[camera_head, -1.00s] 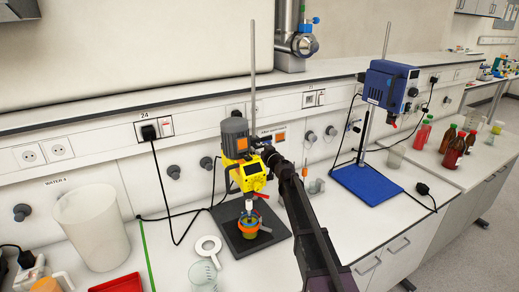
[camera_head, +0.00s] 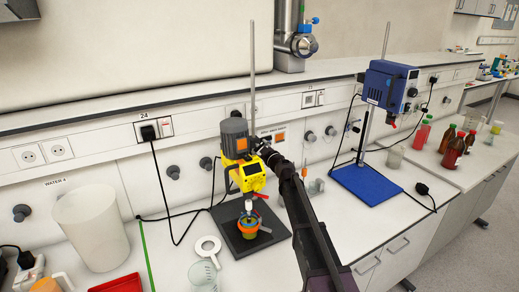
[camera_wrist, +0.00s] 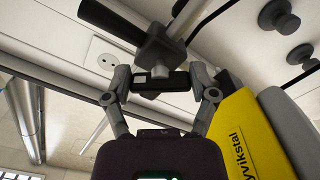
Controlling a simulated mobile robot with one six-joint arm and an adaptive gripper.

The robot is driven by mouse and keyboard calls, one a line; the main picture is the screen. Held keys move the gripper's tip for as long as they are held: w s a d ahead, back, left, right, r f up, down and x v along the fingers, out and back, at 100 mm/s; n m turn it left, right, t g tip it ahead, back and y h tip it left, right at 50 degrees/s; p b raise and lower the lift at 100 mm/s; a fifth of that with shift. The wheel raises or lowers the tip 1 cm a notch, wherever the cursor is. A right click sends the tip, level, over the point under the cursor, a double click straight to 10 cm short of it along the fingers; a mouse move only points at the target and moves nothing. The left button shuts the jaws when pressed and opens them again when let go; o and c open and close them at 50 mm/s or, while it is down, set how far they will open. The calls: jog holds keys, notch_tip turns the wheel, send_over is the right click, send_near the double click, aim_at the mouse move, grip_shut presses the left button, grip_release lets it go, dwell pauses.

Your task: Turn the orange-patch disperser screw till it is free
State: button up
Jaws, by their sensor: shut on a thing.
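The yellow disperser (camera_head: 243,174) with a grey motor top hangs on a tall metal rod (camera_head: 253,70) above a dark base plate (camera_head: 268,238). My gripper (camera_wrist: 160,82) is shut on the dark screw (camera_wrist: 152,68) at the black clamp (camera_wrist: 120,22). The fingers hide most of the screw, so its thread and turn angle cannot be told. The disperser's yellow side (camera_wrist: 248,140) is close to the right of my gripper in the wrist view. In the head view my arm hides part of the clamp.
An orange-rimmed vessel (camera_head: 249,230) stands under the disperser. A blue stirrer (camera_head: 389,86) on a blue base (camera_head: 366,184) stands to the right. A large white beaker (camera_head: 92,228) and a red tray (camera_head: 120,284) are at the left. Black cables hang along the wall.

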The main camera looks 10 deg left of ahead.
jog(key=n, duration=0.5)
jog(key=shift+r+n, duration=0.15)
jog(key=shift+n, duration=0.15)
jog(key=n, duration=0.4)
jog(key=shift+w+n, duration=0.1)
jog(key=shift+n, duration=0.3)
jog(key=o, duration=1)
jog(key=v, duration=1.2)
